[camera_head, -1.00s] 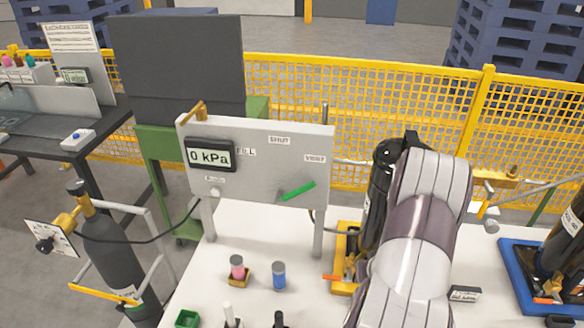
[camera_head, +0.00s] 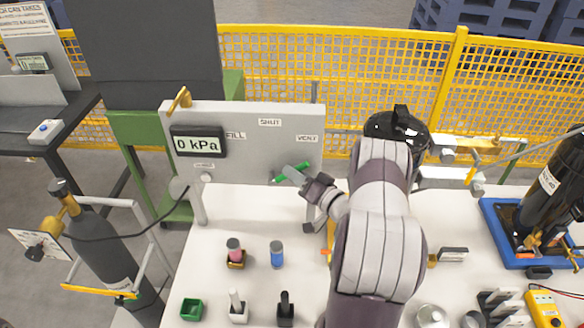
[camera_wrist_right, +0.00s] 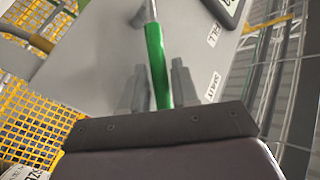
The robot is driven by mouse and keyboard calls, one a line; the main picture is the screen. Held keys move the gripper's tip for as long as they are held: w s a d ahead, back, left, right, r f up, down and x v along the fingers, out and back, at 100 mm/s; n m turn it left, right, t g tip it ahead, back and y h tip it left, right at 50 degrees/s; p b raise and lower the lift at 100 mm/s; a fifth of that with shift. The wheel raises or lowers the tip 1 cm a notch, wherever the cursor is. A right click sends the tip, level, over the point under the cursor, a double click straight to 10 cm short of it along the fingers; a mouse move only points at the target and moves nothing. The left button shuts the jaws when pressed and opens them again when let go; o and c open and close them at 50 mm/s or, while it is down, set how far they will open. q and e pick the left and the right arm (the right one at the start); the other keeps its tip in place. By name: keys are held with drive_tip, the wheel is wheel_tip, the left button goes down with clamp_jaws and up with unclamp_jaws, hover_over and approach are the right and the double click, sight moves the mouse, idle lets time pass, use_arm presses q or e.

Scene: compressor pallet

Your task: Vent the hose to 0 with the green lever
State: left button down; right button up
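The green lever (camera_head: 284,177) is on the front of the grey panel (camera_head: 250,135), below the SHUT and VENT labels, partly hidden by my right gripper. The panel's display (camera_head: 198,142) reads 0 kPa. My right gripper (camera_head: 294,171) reaches to the lever from the right. In the right wrist view, the green lever (camera_wrist_right: 156,55) runs between the two fingers of my right gripper (camera_wrist_right: 157,85). The fingers stand apart, with a gap visible on both sides of the lever. My left gripper is not in view.
A blue-topped cylinder (camera_head: 277,254) and a pink one (camera_head: 234,250) stand on the white table below the panel. A grey gas bottle (camera_head: 103,255) with a hose is at left. My right arm covers the table's middle. A blue tray (camera_head: 492,225) lies at right.

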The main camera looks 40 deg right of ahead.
drive_tip(key=shift+w+r, duration=0.1)
drive_tip(key=shift+w, duration=0.45)
drive_tip(key=shift+w+a, duration=0.1)
drive_tip(key=shift+w, duration=0.2)
clamp_jaws()
